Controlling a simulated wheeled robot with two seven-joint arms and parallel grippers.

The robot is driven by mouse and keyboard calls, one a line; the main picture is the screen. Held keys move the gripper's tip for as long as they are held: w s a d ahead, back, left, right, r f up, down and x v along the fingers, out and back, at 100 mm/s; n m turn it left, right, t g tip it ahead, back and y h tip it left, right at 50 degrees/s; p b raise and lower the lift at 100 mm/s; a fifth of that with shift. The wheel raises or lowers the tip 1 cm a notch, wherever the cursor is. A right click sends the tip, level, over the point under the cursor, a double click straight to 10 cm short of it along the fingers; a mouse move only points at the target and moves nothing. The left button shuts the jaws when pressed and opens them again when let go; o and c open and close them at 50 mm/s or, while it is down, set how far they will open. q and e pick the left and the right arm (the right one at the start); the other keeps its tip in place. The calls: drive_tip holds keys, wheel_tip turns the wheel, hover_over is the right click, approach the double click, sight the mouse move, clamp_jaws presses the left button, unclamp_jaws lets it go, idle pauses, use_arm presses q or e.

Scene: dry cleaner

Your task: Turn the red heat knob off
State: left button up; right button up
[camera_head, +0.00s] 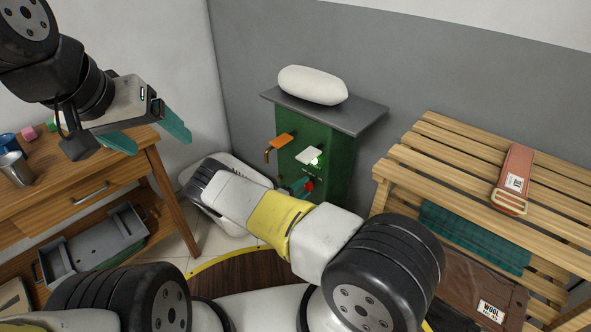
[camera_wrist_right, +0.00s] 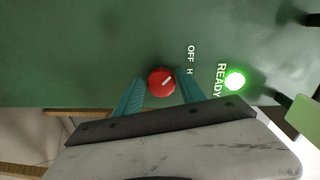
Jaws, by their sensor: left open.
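The red heat knob (camera_head: 309,186) is on the front of a green machine (camera_head: 343,160), low on its panel. In the right wrist view the knob (camera_wrist_right: 162,83) shows a slanted white mark, with the words OFF and a partly hidden H beside it. My right gripper (camera_wrist_right: 161,90) has its two teal fingers on either side of the knob. A small gap shows at the left finger; contact at the right finger is unclear. In the head view my right gripper (camera_head: 300,186) is partly hidden by its arm. My left gripper (camera_head: 150,135) is open and empty, over the wooden desk.
A READY light (camera_wrist_right: 234,80) glows green near the knob. Orange (camera_head: 281,141) and white (camera_head: 308,155) handles jut out above it. A white bolster (camera_head: 312,85) lies on the machine's top. A slatted wooden rack (camera_head: 455,150) stands right; a desk (camera_head: 60,195) stands left.

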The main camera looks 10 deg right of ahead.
drive_tip(key=shift+o, duration=0.7)
drive_tip(key=v, duration=0.7)
drive_tip(key=shift+s+a, duration=0.25)
drive_tip(key=shift+r, duration=0.1)
